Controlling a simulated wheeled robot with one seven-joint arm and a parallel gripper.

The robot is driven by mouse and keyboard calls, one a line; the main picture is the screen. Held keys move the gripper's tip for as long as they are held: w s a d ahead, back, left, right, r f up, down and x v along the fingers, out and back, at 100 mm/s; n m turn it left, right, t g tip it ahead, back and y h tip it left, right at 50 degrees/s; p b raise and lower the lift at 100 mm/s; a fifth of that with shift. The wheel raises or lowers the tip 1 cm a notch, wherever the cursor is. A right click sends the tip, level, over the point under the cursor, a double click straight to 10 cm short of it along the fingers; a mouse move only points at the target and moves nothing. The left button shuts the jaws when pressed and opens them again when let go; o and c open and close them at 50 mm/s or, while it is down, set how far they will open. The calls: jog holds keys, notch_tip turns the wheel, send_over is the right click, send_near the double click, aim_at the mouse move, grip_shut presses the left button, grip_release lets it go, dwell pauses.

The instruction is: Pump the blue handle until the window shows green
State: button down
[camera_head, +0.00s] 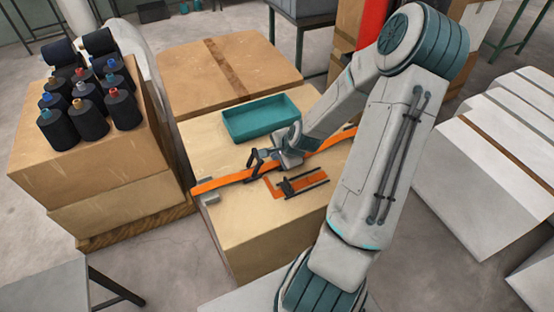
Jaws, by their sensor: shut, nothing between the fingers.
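My gripper (273,156) is low over the cardboard box top, at the orange band (230,181). It is shut with nothing held; its fingertips are small and partly lost against dark parts. A dark upright piece (254,160) stands at the band just left of my gripper; whether they touch I cannot tell. An orange piece with black bars (302,183) lies in front of the band. I cannot make out a clearly blue handle or a window with green at this size. My forearm covers part of the band's right side.
An empty teal tray (262,134) sits behind the band. A small grey block (208,198) is at the band's left end. Dark spools (88,118) stand on a box stack at left. Pale stacked sheets (490,160) are at right. Bare box top (240,220) lies in front.

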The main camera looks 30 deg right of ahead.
jog(key=shift+s+d+f+b, duration=0.1)
jog(key=shift+d+f+b, duration=0.15)
jog(key=shift+f, duration=0.2)
jog(key=shift+s+d+f+b, duration=0.15)
jog(key=shift+f+b, duration=0.15)
jog(key=shift+f, duration=0.15)
dwell(0.8)
jog(key=shift+w+d+f, duration=0.15)
jog(key=shift+w, duration=0.05)
jog(key=shift+s+f+b, duration=0.55)
jog(key=shift+f, duration=0.15)
dwell(0.8)
jog(key=shift+r, duration=0.1)
jog(key=shift+w+a+r+p, duration=0.2)
jog(key=shift+w+r+p, duration=0.15)
jog(key=shift+r+p, duration=0.4)
jog(key=shift+w+a+r+p, duration=0.2)
jog(key=shift+a+r+p, duration=0.15)
jog(key=shift+r+p, duration=0.25)
jog(key=shift+r, duration=0.15)
